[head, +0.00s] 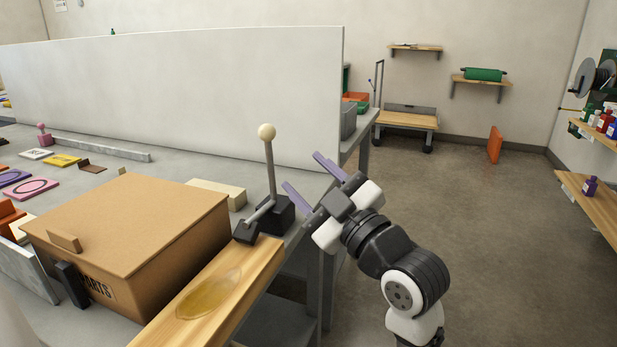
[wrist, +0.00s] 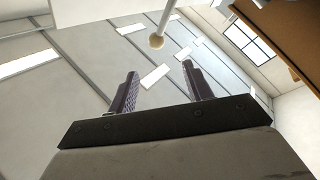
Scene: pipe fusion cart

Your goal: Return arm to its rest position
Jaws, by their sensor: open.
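My gripper (head: 309,178) is open and empty in the head view, raised beside the right end of the workbench. Its two purple-grey fingers point up and to the left. It is just right of a lever with a cream ball knob (head: 267,132) and a dark base, apart from it as far as I can tell. In the wrist view my gripper (wrist: 160,85) shows two spread fingers with nothing between them. The ball knob (wrist: 156,41) shows beyond them, against the ceiling.
A brown parts box (head: 130,225) and a wooden board (head: 255,262) with a glossy yellowish patch are on the bench. A white panel (head: 180,90) stands behind them. A wheeled cart (head: 408,118) and wall shelves (head: 482,82) are farther back. The floor (head: 480,220) at right is mostly clear.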

